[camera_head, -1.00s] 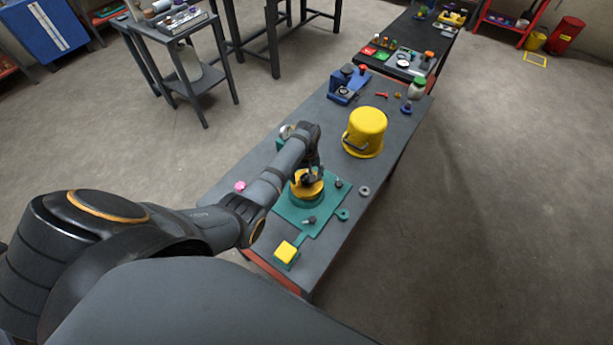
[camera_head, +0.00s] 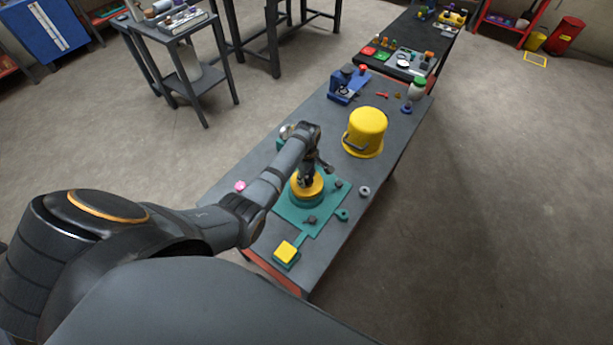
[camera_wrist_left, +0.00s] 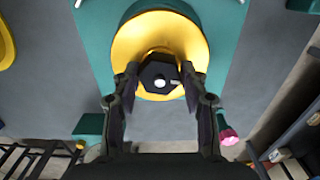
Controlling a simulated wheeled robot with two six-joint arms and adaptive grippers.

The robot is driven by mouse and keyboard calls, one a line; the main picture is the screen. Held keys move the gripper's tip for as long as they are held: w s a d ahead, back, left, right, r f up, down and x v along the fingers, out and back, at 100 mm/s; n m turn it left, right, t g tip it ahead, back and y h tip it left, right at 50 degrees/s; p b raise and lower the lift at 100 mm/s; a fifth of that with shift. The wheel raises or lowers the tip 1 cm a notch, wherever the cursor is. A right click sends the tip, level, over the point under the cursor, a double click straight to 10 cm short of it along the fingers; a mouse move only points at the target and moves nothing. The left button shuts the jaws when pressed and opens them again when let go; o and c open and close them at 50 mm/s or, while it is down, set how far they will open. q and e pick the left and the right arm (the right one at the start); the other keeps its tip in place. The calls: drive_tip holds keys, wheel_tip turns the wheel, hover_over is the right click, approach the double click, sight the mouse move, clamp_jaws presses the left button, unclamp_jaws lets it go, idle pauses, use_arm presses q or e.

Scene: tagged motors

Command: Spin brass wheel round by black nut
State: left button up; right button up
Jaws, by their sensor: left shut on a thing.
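The brass wheel (camera_head: 316,190) is a yellow-gold disc on a round teal base, set on a teal plate (camera_head: 290,212) on the grey bench. It also shows in the left wrist view (camera_wrist_left: 197,47), with the black nut (camera_wrist_left: 159,74) at its middle. My left gripper (camera_head: 306,180) is above the wheel. In the left wrist view its two fingers (camera_wrist_left: 159,82) are shut on the black nut, one on each side. The head view mostly hides the nut behind the gripper. My right gripper is not in view.
A yellow bucket (camera_head: 366,130) stands on the bench beyond the plate. A yellow block on a teal base (camera_head: 286,251) is at the near end. A grey ring (camera_head: 364,192) lies right of the plate, and a pink piece (camera_head: 240,186) lies to its left.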

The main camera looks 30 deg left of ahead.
use_arm(q)
drive_tip(key=m, duration=0.6)
drive_tip(key=shift+c, duration=0.3)
drive_tip(key=m, duration=0.4)
drive_tip(key=shift+m, duration=0.3)
drive_tip(key=m, duration=0.4)
drive_tip(key=o, duration=1.2)
drive_tip(key=shift+c, duration=0.2)
